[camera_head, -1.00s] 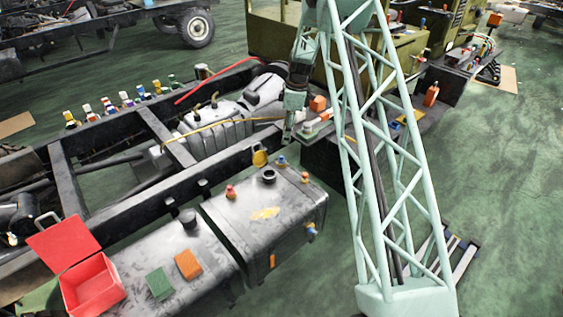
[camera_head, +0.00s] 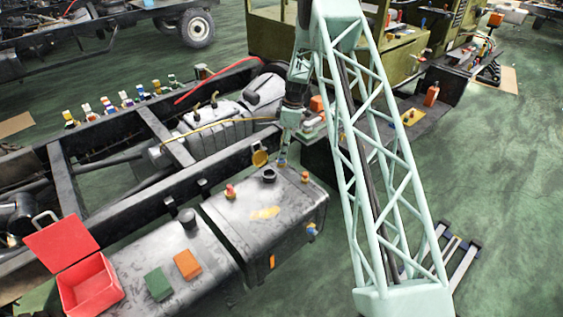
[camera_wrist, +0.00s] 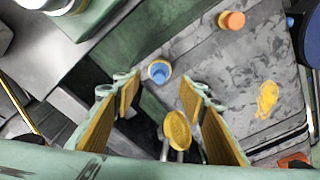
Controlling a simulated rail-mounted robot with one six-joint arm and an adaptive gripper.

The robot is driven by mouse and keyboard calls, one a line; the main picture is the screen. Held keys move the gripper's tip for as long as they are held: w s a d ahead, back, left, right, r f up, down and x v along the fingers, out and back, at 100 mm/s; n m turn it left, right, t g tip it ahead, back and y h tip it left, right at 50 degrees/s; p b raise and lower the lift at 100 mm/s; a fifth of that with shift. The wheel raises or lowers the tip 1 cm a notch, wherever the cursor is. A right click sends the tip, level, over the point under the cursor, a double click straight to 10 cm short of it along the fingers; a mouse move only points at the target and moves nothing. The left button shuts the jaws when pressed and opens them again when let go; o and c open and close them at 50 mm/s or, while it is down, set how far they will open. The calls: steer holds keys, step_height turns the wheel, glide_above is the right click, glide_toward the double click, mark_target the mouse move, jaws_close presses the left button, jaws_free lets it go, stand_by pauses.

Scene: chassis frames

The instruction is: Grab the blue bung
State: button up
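The blue bung (camera_wrist: 160,73) shows in the wrist view, seated in a yellowish ring at the edge of the grey tank (camera_wrist: 215,65). It lies just beyond and between my fingertips. My gripper (camera_wrist: 161,92) is open, its two padded fingers apart with nothing held between them. In the head view my gripper (camera_head: 283,150) points down over the far edge of the tank (camera_head: 295,208), and largely hides the bung there. A second blue bung (camera_head: 312,229) sits on the tank's end face, with a yellow piece beside it.
A yellow flap cap (camera_head: 260,157) stands close by and rises between my fingers in the wrist view (camera_wrist: 177,130). Red (camera_head: 230,191) and orange (camera_head: 305,177) bungs and a black filler cap (camera_head: 269,175) stand on the tank. An open red box (camera_head: 90,285) is at lower left.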

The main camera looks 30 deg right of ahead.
mark_target(282, 160)
stand_by(0.3)
steer(key=shift+w+a+f+b, duration=0.1)
steer(key=shift+a+f+b, duration=0.1)
steer(key=shift+f, duration=0.65)
steer(key=shift+w+a+f+b, duration=0.1)
steer(key=shift+f+b, duration=0.05)
steer(key=shift+f, duration=0.65)
steer(key=shift+w+a+f+b, duration=0.1)
steer(key=shift+f+b, duration=0.1)
steer(key=shift+f, duration=0.65)
steer(key=shift+c, duration=0.7)
steer(key=c, duration=0.7)
